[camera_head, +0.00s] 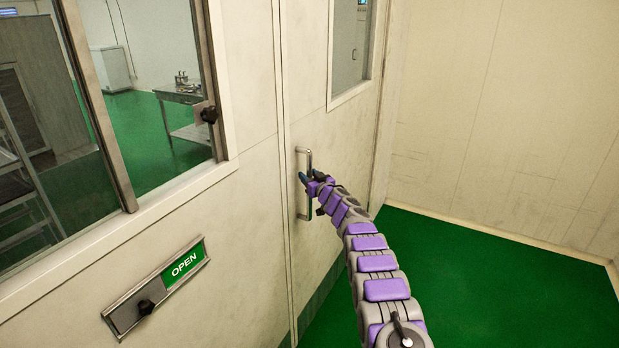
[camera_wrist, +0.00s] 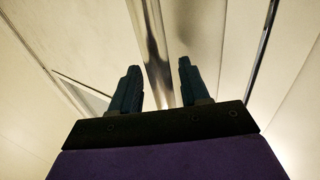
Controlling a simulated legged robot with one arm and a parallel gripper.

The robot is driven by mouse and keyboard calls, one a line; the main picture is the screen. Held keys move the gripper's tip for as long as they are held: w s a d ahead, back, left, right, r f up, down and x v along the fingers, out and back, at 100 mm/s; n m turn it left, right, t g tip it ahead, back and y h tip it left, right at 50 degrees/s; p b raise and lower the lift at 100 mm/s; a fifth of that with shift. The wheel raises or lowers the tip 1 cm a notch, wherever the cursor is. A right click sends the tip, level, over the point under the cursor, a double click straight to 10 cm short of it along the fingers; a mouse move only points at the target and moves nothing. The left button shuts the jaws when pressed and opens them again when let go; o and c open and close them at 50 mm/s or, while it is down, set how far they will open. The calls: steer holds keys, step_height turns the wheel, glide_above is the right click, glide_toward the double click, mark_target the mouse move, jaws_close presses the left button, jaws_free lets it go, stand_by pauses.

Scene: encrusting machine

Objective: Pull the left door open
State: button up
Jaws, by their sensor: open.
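A pale door (camera_head: 345,135) with a window in its upper part stands closed or nearly so in the head view. A vertical metal pull handle (camera_head: 309,156) is fixed near its left edge. My gripper (camera_head: 307,178) is at the upper part of this handle. In the wrist view my gripper (camera_wrist: 158,68) has its two dark fingers apart. The shiny handle bar (camera_wrist: 153,40) runs between them in the picture. I cannot tell whether either finger touches it. My gripper and arm hide part of the handle and door in the head view.
A pale panel with a large window (camera_head: 150,90) and an OPEN sign plate (camera_head: 160,290) lies left of the door. A plain wall (camera_head: 500,120) stands at the right. Green floor (camera_head: 470,290) before the door and wall is clear.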

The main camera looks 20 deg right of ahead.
steer(key=shift+c, duration=0.4)
steer(key=c, duration=0.7)
jaws_close()
steer(key=shift+s+d, duration=0.1)
steer(key=shift+d, duration=0.05)
